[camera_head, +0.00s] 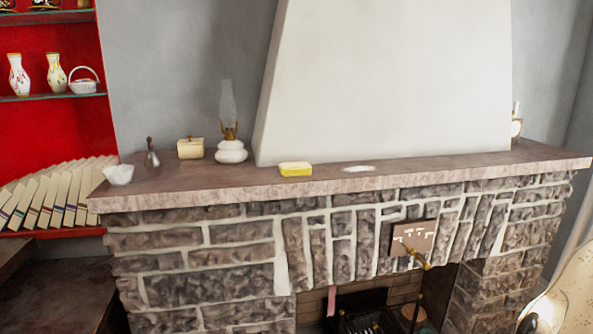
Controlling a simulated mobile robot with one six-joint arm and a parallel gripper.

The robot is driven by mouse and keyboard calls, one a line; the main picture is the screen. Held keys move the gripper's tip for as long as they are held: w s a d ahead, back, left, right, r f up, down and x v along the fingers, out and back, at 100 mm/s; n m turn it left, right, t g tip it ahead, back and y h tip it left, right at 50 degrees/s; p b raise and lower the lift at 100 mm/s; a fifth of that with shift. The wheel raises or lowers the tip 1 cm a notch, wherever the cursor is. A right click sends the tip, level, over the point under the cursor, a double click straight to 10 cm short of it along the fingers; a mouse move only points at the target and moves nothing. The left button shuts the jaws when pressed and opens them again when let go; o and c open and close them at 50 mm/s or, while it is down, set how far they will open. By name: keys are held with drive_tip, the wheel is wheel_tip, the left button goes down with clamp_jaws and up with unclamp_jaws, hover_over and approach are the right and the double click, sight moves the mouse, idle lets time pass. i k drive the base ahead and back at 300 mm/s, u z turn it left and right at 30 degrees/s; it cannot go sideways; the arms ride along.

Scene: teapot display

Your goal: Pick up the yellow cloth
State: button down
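A small yellow block-like thing (295,169), which looks like the folded yellow cloth, lies on the stone mantel near its front edge, left of the middle. Nothing touches it or covers it. My gripper does not show in this view.
The mantel (430,172) also holds a white oil lamp (231,151), a cream box (191,148), a small metal bell-like thing (152,154), a white bowl (118,175) and a flat white patch (358,169). Books (60,195) and red shelves stand left. The chimney breast (385,85) rises close behind.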

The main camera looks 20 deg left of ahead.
sight(305, 168)
drive_tip(key=z, duration=0.75)
drive_tip(key=i, duration=1.3)
drive_tip(key=z, duration=1.45)
drive_tip(key=k, duration=0.1)
drive_tip(key=u, duration=2.85)
